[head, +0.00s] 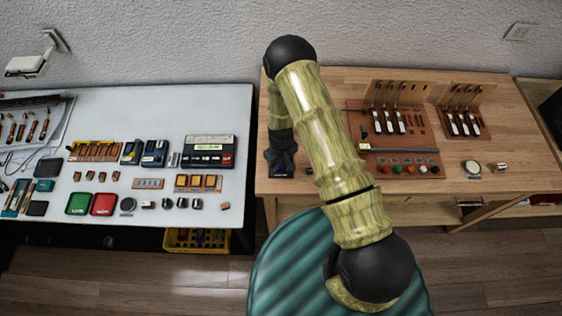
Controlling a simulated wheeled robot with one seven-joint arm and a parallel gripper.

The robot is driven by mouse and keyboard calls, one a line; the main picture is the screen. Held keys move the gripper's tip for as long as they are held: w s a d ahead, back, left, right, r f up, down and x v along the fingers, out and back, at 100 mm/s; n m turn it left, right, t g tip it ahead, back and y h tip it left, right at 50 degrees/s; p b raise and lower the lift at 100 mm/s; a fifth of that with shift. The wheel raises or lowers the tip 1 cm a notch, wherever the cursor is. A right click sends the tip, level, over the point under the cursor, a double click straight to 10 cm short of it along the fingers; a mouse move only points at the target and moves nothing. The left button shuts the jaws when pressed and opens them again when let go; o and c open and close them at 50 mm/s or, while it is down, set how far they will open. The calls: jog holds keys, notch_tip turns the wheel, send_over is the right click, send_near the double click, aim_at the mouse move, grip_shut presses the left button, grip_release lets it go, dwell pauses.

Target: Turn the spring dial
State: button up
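A small round pale-faced disc with a dark rim (472,167), which looks like the dial, lies on the right part of the wooden table (510,140). A small metallic cylinder (501,167) is just to its right. My gripper (282,172) points down over the left front part of the wooden table, well to the left of the disc. It is small and dark in this view, and its fingers cannot be made out. My own arm hides part of the table between the gripper and the boards.
Two upright brown boards with white-tipped keys (388,122) (463,122) stand at the back of the wooden table. A row of coloured knobs (410,169) lies in front. A white table (130,107) at left holds many parts. A green striped round seat (285,265) is in front.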

aim_at(281, 164)
jog(key=shift+f+m+b, duration=0.2)
jog(key=shift+m+b, duration=0.4)
jog(key=shift+b, duration=0.3)
jog(key=shift+r+m+b, duration=0.1)
jog(key=shift+m+b, duration=0.45)
jog(key=shift+m, duration=0.05)
jog(key=shift+r, duration=0.15)
jog(key=o, duration=1)
jog(key=shift+r, duration=0.1)
notch_tip(281, 164, up, 17)
jog(key=b, duration=0.5)
